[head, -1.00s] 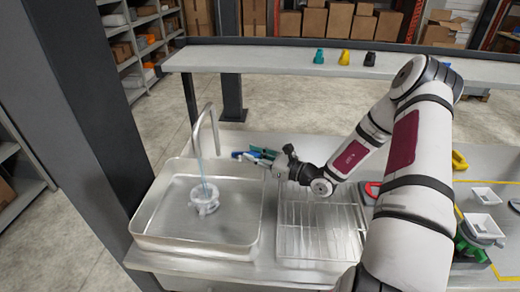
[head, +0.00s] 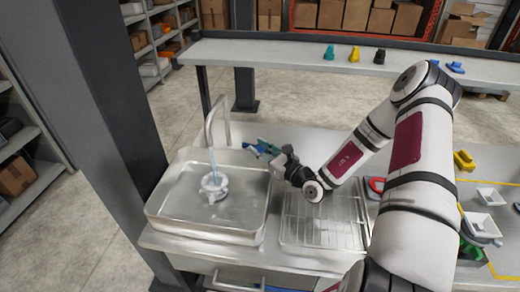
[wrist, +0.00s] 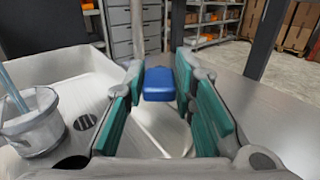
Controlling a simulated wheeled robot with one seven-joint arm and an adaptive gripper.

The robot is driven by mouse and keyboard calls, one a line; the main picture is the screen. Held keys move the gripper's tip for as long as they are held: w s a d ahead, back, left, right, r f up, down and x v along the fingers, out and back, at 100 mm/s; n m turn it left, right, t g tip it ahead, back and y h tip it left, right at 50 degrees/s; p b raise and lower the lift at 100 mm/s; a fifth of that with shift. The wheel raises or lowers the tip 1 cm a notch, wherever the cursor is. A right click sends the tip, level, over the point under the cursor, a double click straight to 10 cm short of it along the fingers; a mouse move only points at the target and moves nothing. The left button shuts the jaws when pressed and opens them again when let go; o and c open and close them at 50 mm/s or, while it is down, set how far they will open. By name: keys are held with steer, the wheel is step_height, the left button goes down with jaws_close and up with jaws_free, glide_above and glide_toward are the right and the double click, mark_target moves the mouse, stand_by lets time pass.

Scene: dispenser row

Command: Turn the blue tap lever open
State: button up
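The blue tap lever (wrist: 158,84) shows in the wrist view as a blue block between the tips of my gripper's two teal-padded fingers (wrist: 160,88). In the head view the lever (head: 249,148) is a small blue patch just right of the tap's base, partly hidden by my gripper (head: 266,149). The fingers stand apart and look open around the lever. I cannot tell whether either one touches it. The grey tap (head: 208,127) arches over the sink. A thin pale blue line runs from its spout to a white pot (head: 213,190).
The steel sink basin (head: 160,215) lies left of a wire drying rack (head: 320,225). A back shelf holds several small coloured pieces, including a yellow one (head: 354,54). White funnels (head: 482,224) and a yellow piece (head: 464,160) stand at right.

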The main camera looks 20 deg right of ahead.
steer(key=shift+o, duration=0.9)
steer(key=v, duration=1.2)
steer(key=shift+c, duration=0.6)
